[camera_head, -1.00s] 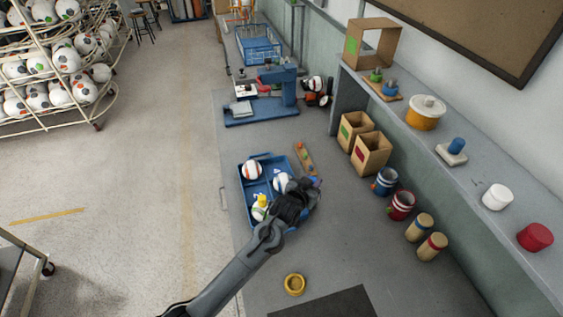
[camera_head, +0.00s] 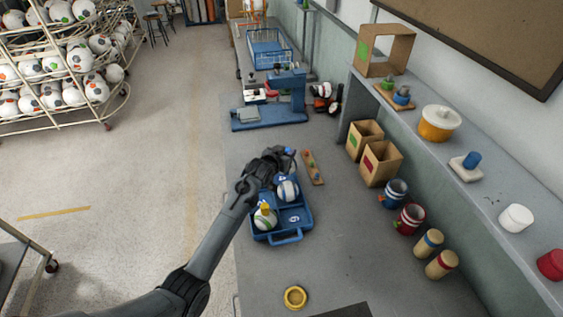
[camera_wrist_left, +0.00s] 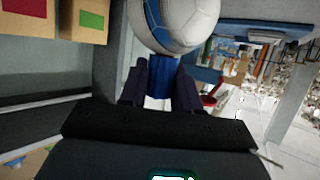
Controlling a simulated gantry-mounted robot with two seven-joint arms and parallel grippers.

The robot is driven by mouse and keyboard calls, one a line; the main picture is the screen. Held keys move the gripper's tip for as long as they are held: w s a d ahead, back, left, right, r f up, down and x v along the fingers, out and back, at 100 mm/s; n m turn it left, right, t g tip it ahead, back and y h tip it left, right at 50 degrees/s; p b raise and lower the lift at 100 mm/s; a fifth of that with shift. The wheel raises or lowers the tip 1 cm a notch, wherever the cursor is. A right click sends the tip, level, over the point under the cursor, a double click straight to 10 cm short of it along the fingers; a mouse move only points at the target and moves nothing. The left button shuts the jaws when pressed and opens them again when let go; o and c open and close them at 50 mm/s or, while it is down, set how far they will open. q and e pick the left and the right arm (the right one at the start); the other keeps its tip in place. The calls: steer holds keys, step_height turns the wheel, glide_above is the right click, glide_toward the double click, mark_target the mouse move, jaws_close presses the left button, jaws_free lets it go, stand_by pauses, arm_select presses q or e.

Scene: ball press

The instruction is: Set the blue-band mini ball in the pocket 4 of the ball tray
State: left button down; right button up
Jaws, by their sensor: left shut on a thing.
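The blue-band mini ball, white with a blue band, shows large just past the fingertips in the left wrist view (camera_wrist_left: 180,22). My left gripper (camera_wrist_left: 160,85) is shut on a blue part at this ball. In the head view my left gripper (camera_head: 284,160) is over the far side of the blue ball tray (camera_head: 299,234). A blue-banded white ball shows just below it (camera_head: 288,190); whether it touches the tray I cannot tell. A white-and-green ball (camera_head: 265,220) with a yellow top sits in the near left pocket. The gripper and arm hide the far left pockets.
A wooden strip (camera_head: 313,168) lies right of the tray. A blue press (camera_head: 270,112) stands beyond. Cardboard boxes (camera_head: 380,165), jars (camera_head: 395,192) and wooden cylinders (camera_head: 441,264) line the right. A yellow ring (camera_head: 295,297) lies in front; bench around it is mostly clear.

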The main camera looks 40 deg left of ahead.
arm_select(q)
steer(key=shift+w+a+f, duration=0.1)
steer(key=shift+a+f, duration=0.3)
steer(key=shift+a, duration=0.25)
steer(key=shift+w+a+f, duration=0.1)
steer(key=shift+a+f, duration=0.3)
steer(key=shift+a, duration=0.2)
arm_select(e)
steer(key=shift+f, duration=0.2)
arm_select(q)
steer(key=shift+f+b, duration=0.5)
steer(key=shift+f, duration=1.45)
arm_select(e)
steer(key=shift+d+f, duration=0.1)
steer(key=shift+f, duration=0.25)
arm_select(q)
steer(key=shift+f, duration=0.1)
arm_select(e)
steer(key=shift+w, duration=0.1)
arm_select(q)
steer(key=c, duration=0.8)
jaws_free()
